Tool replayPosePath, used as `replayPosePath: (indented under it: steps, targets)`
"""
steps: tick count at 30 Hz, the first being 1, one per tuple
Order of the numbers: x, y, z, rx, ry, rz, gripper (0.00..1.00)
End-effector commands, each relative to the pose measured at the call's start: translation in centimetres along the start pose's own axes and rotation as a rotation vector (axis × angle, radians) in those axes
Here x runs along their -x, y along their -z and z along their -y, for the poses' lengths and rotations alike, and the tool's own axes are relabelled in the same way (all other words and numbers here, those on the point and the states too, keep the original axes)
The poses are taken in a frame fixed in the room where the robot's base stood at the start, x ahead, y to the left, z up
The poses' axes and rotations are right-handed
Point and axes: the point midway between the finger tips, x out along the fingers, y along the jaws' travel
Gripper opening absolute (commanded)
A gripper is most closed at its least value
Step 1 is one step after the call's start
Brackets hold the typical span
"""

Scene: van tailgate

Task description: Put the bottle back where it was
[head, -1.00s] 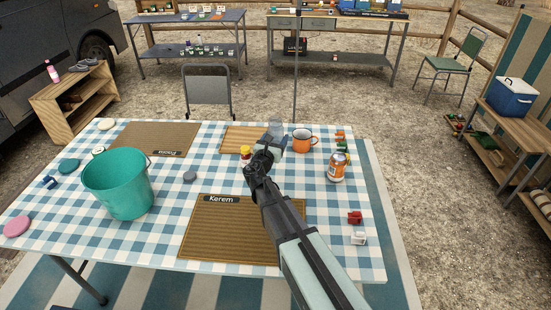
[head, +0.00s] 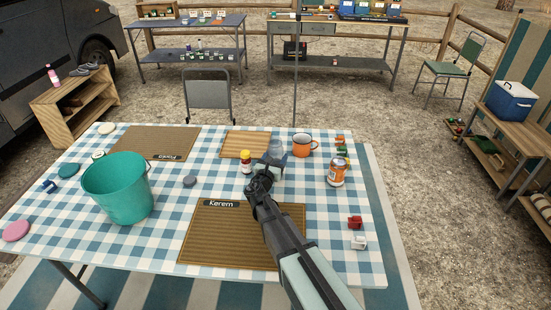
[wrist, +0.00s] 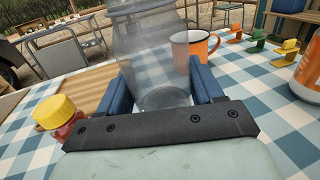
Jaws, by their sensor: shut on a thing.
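A clear, see-through bottle (head: 277,148) is upright on or just above the checked table near its far side; I cannot tell whether its base touches. My gripper (head: 268,172) is shut on it. In the wrist view the bottle (wrist: 155,55) stands between the two blue fingers (wrist: 165,88), its top cut off by the frame edge. A small red bottle with a yellow cap (head: 246,163) stands just left of my gripper, and also shows in the wrist view (wrist: 62,116).
An orange mug (head: 304,146) stands close behind and right of the clear bottle. A wooden board (head: 244,143) lies behind left. An orange can (head: 337,172) and small coloured clips (head: 342,150) are to the right. A mat marked Kerem (head: 225,235) lies in front, a teal bucket (head: 118,190) left.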

Motion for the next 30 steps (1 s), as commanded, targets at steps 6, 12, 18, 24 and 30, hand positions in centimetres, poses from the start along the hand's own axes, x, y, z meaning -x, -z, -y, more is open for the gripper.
replayPosePath:
  steps: [6, 12, 18, 24, 30]
  targets:
    - [0.0, 0.2, 0.0, 0.0, 0.0, 0.001, 0.23]
    - [0.0, 0.2, 0.0, 0.0, 0.0, 0.0, 0.84]
    - [0.0, 0.2, 0.0, 0.0, 0.0, 0.0, 0.92]
    - [0.0, -0.1, 0.0, 0.0, 0.0, 0.0, 0.92]
    - [2.6, -0.1, 0.1, 0.0, -0.001, 0.0, 0.92]
